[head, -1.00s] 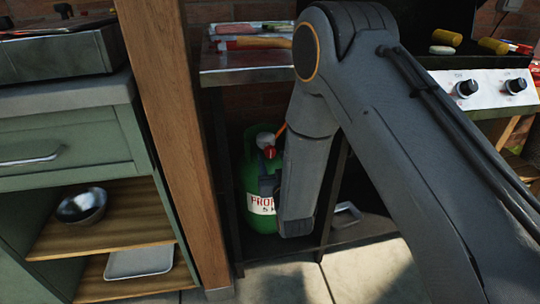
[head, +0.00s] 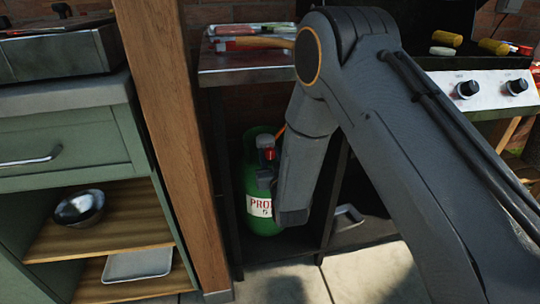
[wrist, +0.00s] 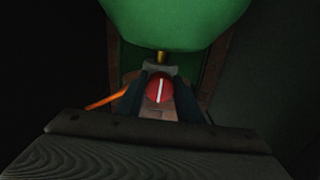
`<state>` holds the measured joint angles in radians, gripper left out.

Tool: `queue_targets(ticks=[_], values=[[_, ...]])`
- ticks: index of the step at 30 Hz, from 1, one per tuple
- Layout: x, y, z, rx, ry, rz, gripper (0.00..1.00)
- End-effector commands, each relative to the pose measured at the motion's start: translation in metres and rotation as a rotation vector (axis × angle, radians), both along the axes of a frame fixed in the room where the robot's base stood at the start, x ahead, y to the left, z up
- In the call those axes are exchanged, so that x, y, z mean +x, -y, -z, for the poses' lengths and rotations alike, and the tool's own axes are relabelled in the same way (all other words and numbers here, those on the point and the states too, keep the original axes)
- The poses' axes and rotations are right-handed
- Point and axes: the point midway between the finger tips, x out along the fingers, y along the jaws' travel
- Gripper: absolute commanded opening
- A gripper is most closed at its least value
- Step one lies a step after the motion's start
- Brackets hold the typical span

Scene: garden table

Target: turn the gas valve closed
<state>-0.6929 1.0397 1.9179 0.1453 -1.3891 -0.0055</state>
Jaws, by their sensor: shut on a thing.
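A green gas bottle (head: 259,184) with a white label stands upright on the low shelf under the side table. Its red valve knob (head: 269,154) shows near the top, beside my forearm. In the wrist view the round red knob (wrist: 159,88) has a white line running nearly up and down the picture. The brass stem and the green bottle (wrist: 175,20) lie beyond it. My gripper (wrist: 159,95) is shut on the knob, with a dark finger on each side. In the head view my forearm hides part of the bottle and most of the gripper.
An orange hose (wrist: 105,101) runs off left of the knob. A wooden post (head: 172,140) stands left of the bottle, beside a green cabinet (head: 70,155). The side table (head: 245,62) is above, and a grill with control knobs (head: 490,88) stands at right.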

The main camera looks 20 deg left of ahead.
Motion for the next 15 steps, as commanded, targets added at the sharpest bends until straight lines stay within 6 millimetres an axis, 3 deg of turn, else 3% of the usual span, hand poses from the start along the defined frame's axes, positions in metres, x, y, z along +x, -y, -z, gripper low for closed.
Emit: queue_targets(ticks=[15], values=[[-0.0011,0.0000,-0.0003,0.218,-0.136,0.000,0.10]])
